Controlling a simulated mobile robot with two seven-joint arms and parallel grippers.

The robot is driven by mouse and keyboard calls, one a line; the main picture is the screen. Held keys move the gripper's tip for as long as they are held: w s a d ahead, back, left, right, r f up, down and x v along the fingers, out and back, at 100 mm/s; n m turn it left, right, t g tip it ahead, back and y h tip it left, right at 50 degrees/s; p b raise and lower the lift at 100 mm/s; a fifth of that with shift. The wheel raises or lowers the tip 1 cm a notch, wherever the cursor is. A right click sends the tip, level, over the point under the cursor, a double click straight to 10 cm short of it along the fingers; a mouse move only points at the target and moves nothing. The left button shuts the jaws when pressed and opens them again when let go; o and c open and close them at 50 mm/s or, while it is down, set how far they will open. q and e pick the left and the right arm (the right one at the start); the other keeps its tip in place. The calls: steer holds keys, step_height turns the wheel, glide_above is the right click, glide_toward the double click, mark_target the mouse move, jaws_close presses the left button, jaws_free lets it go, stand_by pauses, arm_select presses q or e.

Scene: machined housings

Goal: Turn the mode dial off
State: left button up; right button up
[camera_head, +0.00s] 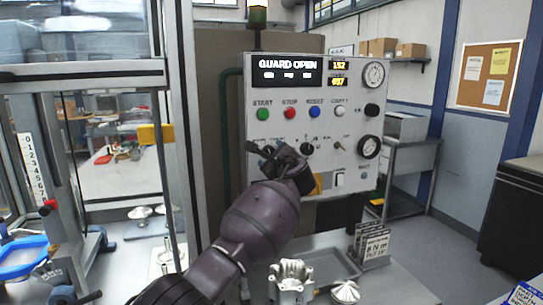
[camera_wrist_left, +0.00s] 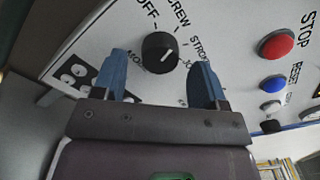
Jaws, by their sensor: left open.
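The mode dial (camera_wrist_left: 160,52) is a round black knob on the light control panel (camera_head: 257,190), with printed labels around it. My left gripper (camera_head: 268,150) is at the panel's lower left. In the left wrist view, its two blue fingers (camera_wrist_left: 160,82) are apart, one on each side of the dial, with clear gaps to the knob. My right gripper is not in view.
A red stop button (camera_wrist_left: 276,46) and a blue reset button (camera_wrist_left: 273,83) sit beside the dial. The panel's display (camera_head: 286,70) reads GUARD OPEN. A metal housing (camera_head: 291,280) stands on the bench below. A glazed frame post (camera_head: 182,120) rises left of the panel.

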arm_select(q)
steer(key=shift+x, duration=0.8)
steer(key=c, duration=0.9)
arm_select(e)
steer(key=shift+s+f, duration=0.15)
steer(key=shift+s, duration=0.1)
